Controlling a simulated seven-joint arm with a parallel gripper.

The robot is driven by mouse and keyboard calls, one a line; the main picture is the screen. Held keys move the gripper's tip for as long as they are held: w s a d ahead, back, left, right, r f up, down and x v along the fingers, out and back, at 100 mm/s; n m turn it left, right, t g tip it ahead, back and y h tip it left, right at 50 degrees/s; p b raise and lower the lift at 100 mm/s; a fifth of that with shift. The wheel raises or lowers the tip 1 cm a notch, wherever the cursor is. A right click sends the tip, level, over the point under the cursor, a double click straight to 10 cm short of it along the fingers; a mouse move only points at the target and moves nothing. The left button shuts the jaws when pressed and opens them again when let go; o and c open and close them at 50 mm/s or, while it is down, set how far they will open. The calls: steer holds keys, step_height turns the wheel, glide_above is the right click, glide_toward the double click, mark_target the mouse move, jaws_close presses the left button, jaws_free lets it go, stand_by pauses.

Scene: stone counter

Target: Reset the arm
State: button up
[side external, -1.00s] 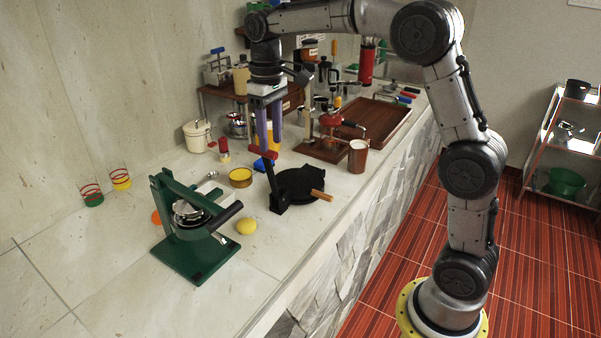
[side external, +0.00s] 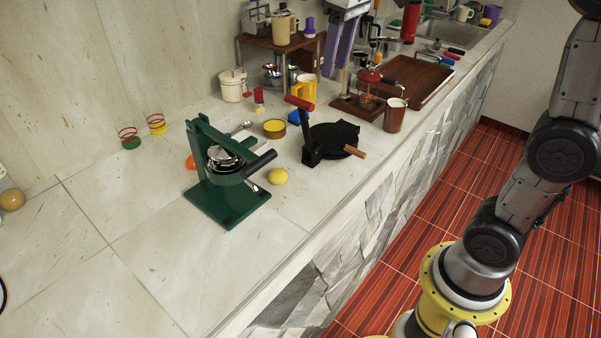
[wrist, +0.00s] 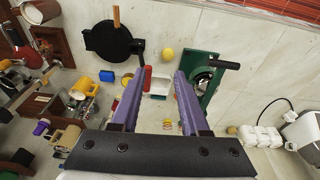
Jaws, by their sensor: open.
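My gripper (side external: 337,66) hangs at the top of the side external view, its two purple fingers apart. In the wrist view my gripper (wrist: 159,75) is open, with nothing held between the fingers. It is raised above the counter (side external: 130,270), clear of the black round press (side external: 335,138).
A green juicer (side external: 225,185) and yellow lemon (side external: 278,176) stand left of the press. A brown cup (side external: 394,116), yellow mug (side external: 305,88), wooden tray (side external: 415,78) and small wooden shelf (side external: 262,42) crowd the back. The front left counter is clear.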

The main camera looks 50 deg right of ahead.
steer(key=s+a+f+t, duration=0.1)
steer(key=s+f, duration=0.4)
steer(key=s, duration=0.4)
steer(key=s+a+f+t, duration=0.1)
steer(key=s+f+t, duration=0.1)
steer(key=s+f, duration=0.4)
steer(key=s, duration=0.3)
steer(key=shift+s+a+t, duration=0.15)
steer(key=shift+s+t, duration=0.15)
steer(key=shift+s, duration=0.05)
